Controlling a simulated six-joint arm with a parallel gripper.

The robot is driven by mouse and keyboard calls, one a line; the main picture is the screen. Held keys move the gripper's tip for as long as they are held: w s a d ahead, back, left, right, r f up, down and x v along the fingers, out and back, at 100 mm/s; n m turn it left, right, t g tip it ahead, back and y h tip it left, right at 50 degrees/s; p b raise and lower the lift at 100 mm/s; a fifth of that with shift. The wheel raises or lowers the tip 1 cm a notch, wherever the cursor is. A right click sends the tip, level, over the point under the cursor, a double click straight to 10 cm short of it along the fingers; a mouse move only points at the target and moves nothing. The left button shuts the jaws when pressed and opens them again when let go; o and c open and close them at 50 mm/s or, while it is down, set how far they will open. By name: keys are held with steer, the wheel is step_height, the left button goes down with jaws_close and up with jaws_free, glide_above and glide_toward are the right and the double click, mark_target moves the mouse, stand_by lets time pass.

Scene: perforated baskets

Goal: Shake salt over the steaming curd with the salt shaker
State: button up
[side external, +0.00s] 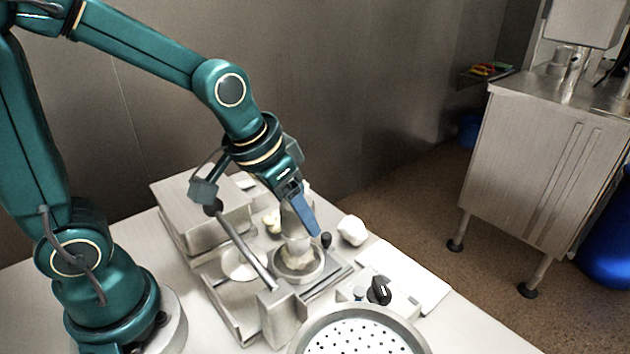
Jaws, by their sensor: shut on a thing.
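My gripper (302,212) points down over the middle of the metal apparatus on the table, with one blue finger clearly visible. It is shut on a pale grey, partly see-through object that appears to be the salt shaker (292,222). The shaker is tilted slightly, and the fingers hide part of it. No steam or falling salt can be made out.
A perforated basket (357,337) stands at the front. A white lump (352,230) and a white board (405,275) lie to the right. A slanted metal bar (246,248) and a black knob (380,291) stand near the bowl. A metal box (203,218) stands behind left.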

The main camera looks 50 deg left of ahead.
steer(key=shift+d, duration=0.55)
steer(key=shift+w+a, duration=0.1)
steer(key=shift+a, duration=1.45)
steer(key=shift+d, duration=1.6)
steer(key=shift+a, duration=1.6)
steer(key=shift+r, duration=2.55)
